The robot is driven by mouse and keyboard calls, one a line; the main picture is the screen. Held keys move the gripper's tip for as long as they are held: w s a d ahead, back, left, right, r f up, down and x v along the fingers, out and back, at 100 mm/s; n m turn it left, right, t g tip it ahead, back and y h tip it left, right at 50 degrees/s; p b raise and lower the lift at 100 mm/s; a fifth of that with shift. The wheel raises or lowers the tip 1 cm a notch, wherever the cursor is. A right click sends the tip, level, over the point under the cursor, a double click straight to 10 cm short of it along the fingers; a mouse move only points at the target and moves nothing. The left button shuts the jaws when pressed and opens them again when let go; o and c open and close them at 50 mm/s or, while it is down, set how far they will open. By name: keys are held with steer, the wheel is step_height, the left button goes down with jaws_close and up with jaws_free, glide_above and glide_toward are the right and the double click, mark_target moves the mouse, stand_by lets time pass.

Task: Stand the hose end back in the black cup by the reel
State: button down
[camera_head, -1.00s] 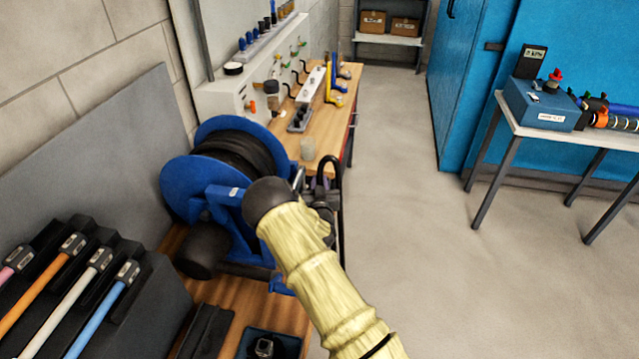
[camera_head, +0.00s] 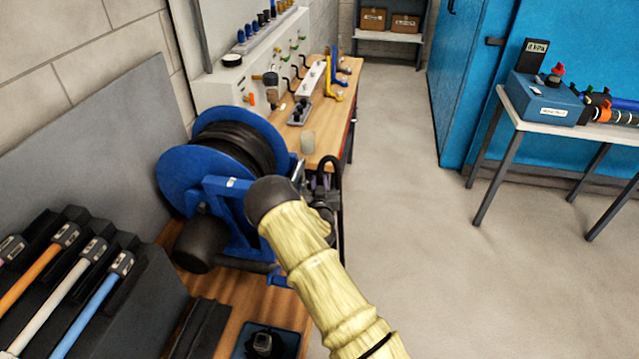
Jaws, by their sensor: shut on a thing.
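The blue reel (camera_head: 180,180) with black hose wound on it stands on the wooden bench at the left. My arm, in a pale yellow sleeve, reaches up from the bottom and covers part of the reel's right side. My gripper (camera_head: 321,192) shows only in part, dark, behind the arm's end and right of the reel. It is shut on what looks like the hose end; a black curved piece of hose (camera_head: 327,163) arches there. The fingertips are mostly hidden. I cannot make out the black cup for certain; it may be hidden behind my arm.
A rack with coloured-handled tools (camera_head: 95,275) stands at the lower left. A blue tray (camera_head: 240,346) holding a dark fitting lies at the bottom. A small translucent cup (camera_head: 308,142) stands on the far bench (camera_head: 330,140). The floor (camera_head: 400,200) to the right is clear.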

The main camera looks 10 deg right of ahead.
steer(key=shift+f+b, duration=0.75)
steer(key=shift+f, duration=0.2)
steer(key=c, duration=1.2)
jaws_free()
steer(key=shift+d, duration=0.1)
steer(key=shift+s, duration=0.1)
steer(key=s+b, duration=0.1)
steer(key=s, duration=0.3)
steer(key=s+a+b, duration=0.1)
steer(key=s, duration=0.2)
steer(key=s+a+b, duration=0.1)
steer(key=s, duration=0.3)
steer(key=shift+s, duration=0.35)
